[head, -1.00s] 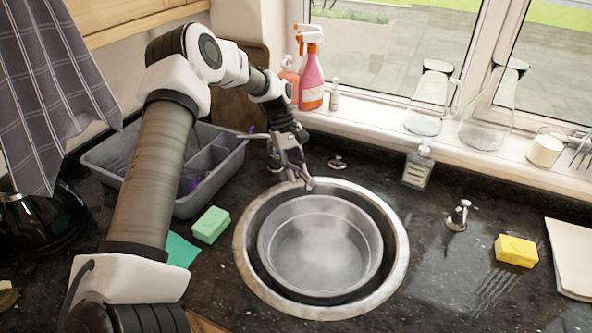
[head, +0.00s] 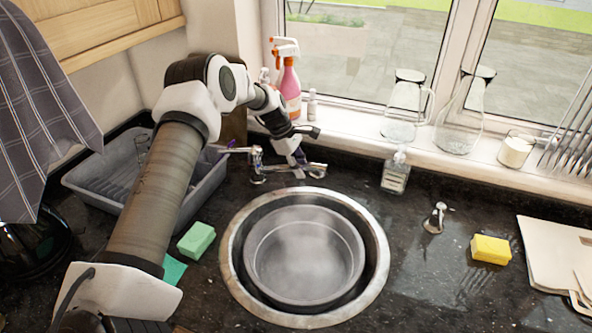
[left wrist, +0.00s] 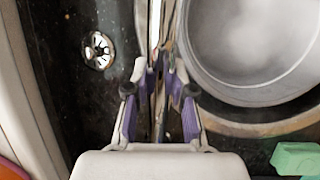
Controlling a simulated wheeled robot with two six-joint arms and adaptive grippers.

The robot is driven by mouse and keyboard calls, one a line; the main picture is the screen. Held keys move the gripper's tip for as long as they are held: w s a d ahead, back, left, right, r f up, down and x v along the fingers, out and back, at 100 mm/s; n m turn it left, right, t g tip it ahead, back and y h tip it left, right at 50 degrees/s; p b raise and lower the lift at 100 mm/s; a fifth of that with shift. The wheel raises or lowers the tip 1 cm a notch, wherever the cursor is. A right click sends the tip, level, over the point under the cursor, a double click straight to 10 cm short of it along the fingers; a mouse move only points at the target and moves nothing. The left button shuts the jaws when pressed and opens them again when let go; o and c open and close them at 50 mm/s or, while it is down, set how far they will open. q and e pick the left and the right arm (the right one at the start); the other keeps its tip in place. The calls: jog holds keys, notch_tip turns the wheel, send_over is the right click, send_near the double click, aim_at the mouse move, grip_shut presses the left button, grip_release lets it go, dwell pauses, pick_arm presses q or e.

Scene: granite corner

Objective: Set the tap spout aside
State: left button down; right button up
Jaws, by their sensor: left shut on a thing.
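The chrome tap spout (head: 316,168) lies roughly level behind the round sink (head: 236,288), running right from the tap body (head: 257,168). Its tip is beyond the sink's back rim in the head view. My left gripper (head: 297,168) is shut on the spout from above. In the left wrist view, the spout (left wrist: 156,25) runs between my purple-lined fingers (left wrist: 158,82), beside the sink. A round grey metal pan (head: 303,262) sits in the sink, with haze over it. The fingers partly hide the spout's middle. My right gripper is not in view.
A grey dish rack (head: 92,182) stands left of the tap. Spray bottles (head: 290,88) and glass jugs (head: 402,112) line the sill. A soap bottle (head: 395,174), a small chrome fitting (head: 435,217), and yellow (head: 490,249) and green sponges (head: 196,240) surround the sink.

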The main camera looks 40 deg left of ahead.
aim_at(284, 166)
pick_arm(q)
jog(key=shift+w+a+f+n, duration=0.15)
jog(key=shift+w+n, duration=0.15)
jog(key=shift+w, duration=0.05)
jog(key=c, duration=1.1)
grip_release()
jog(key=shift+c, duration=0.2)
jog(key=shift+o, duration=0.9)
jog(key=shift+a, duration=0.25)
jog(key=shift+r, duration=0.35)
jog(key=v, duration=1.1)
jog(key=shift+s+a, duration=0.1)
jog(key=shift+a, duration=0.05)
